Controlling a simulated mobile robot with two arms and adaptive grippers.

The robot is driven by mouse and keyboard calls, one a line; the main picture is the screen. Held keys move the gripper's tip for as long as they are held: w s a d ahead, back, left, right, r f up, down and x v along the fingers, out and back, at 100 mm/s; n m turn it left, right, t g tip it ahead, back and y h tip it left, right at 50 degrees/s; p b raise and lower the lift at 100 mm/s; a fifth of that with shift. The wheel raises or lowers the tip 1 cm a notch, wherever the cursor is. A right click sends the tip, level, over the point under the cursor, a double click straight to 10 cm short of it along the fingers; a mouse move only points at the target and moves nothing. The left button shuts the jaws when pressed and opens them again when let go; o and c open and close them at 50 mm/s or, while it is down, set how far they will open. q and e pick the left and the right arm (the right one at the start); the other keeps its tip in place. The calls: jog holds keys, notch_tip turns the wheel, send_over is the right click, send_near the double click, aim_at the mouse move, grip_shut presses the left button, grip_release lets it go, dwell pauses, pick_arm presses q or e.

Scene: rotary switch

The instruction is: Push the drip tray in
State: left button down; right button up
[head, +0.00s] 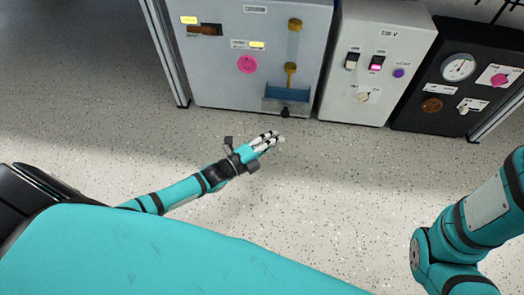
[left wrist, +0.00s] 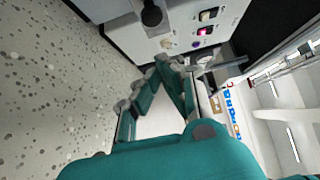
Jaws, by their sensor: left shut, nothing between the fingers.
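The drip tray (head: 286,104) sits low at the right of the grey machine panel, with a blue inside and a black knob on its front. It seems to stand out from the panel; how far I cannot tell. In the left wrist view the black knob (left wrist: 152,14) shows at the top edge, beyond the fingers. My left gripper (head: 277,138) is shut and empty, in front of and a little below the tray, apart from it. Its fingertips meet in the left wrist view (left wrist: 172,62). My right arm shows at the right of the head view, but its gripper is not in view.
The grey machine (head: 210,85) has a brass spout (head: 290,72) above the tray and a pink round button (head: 247,64). To its right stand a white switch box (head: 345,100) and a black dial panel (head: 430,85). The speckled floor (head: 330,170) before them is clear.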

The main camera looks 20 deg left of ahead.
pick_arm(q)
jog(key=w+b, duration=0.3)
jog(key=w, duration=0.3)
jog(key=shift+b, duration=0.4)
